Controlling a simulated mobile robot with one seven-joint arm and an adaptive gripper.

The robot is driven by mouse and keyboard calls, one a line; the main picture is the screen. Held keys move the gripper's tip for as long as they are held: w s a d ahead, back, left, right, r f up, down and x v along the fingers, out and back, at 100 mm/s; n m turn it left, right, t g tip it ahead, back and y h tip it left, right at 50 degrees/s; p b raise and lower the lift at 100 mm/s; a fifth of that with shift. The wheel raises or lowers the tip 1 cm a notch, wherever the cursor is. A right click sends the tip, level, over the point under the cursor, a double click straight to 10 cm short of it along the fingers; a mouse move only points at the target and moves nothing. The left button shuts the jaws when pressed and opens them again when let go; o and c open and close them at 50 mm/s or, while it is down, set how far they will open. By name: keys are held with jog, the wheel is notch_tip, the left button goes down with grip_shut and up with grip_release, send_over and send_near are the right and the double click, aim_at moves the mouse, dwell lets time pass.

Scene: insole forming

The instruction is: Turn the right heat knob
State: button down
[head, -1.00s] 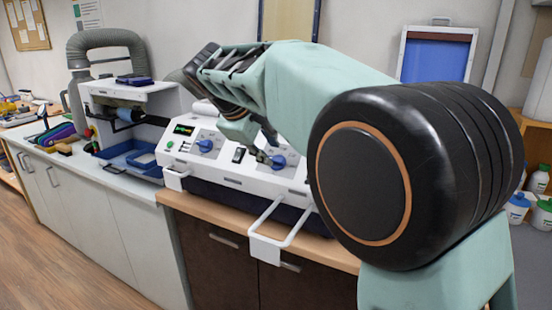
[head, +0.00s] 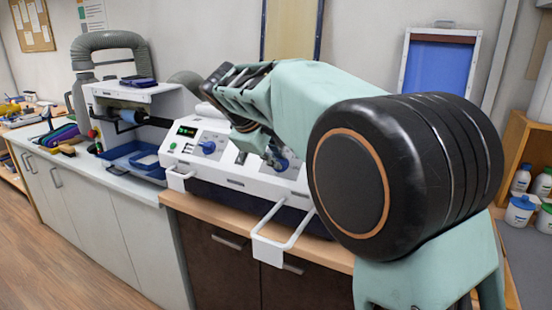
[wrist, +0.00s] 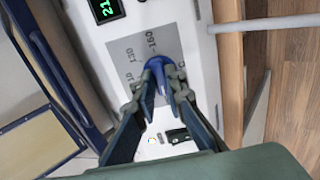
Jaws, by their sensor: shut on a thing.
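The right heat knob (head: 285,161) is blue and sits on the sloped white front panel of the machine, partly hidden by my gripper in the head view. My gripper (wrist: 158,78) is shut on the knob, with a finger on either side. In the head view my gripper (head: 274,158) reaches down to the panel. The knob's pointer cannot be made out.
The left blue knob (head: 208,147) and a green display (head: 187,131) are further left on the machine (head: 232,176). A white bar handle (head: 283,238) sticks out in front. A blue tray (head: 131,156) stands at the left. A blue-panelled frame (head: 438,68) is against the wall.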

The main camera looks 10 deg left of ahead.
jog(key=shift+m, duration=0.3)
jog(key=m+b, duration=0.2)
jog(key=m, duration=0.4)
jog(key=m+b, duration=0.3)
jog(key=m, duration=0.4)
jog(key=shift+m, duration=0.3)
jog(key=m+b, duration=0.2)
jog(key=m, duration=0.4)
jog(key=m+b, duration=0.2)
jog(key=m, duration=0.4)
jog(key=shift+r+m, duration=0.1)
jog(key=shift+m, duration=0.3)
jog(key=c, duration=2)
grip_release()
